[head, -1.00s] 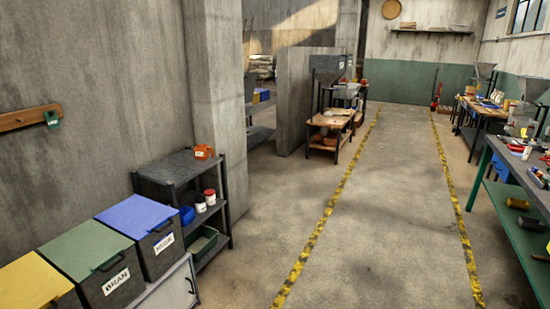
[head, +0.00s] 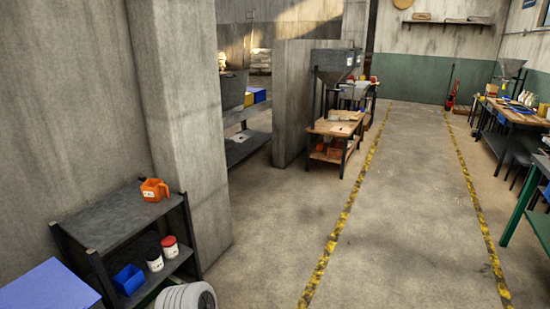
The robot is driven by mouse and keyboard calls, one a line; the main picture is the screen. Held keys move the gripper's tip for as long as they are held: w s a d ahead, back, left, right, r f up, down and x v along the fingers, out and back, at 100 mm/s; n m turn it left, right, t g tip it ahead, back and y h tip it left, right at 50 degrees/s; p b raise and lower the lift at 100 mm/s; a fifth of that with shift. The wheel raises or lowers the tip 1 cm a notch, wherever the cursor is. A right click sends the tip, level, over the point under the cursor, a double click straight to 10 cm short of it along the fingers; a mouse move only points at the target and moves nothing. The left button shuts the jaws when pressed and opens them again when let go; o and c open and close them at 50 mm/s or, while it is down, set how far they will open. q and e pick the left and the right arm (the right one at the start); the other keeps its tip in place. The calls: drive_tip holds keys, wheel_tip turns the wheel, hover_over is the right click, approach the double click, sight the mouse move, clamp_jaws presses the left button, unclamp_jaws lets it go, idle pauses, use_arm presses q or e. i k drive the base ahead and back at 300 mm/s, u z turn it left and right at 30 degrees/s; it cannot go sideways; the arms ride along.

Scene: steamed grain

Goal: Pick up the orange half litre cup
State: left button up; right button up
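The orange half litre cup (head: 153,189) stands upright on the top of a dark shelf unit (head: 105,223) at the left, near the concrete pillar. It has a handle on its right side and a small pale label on its front. No gripper touches it. Neither of my grippers shows in the head view.
A blue bin lid (head: 48,287) is left of the shelf unit. A blue bin (head: 129,279), a black-lidded jar (head: 154,260) and a red-lidded jar (head: 170,247) sit on its lower shelf. The aisle floor (head: 400,220) between yellow lines is clear. A green bench (head: 540,215) stands at right.

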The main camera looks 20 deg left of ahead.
sight(152, 190)
drive_tip(key=u, duration=0.25)
drive_tip(key=i, duration=1.95)
drive_tip(key=u, duration=1.85)
drive_tip(key=i, duration=1)
drive_tip(key=u, duration=0.9)
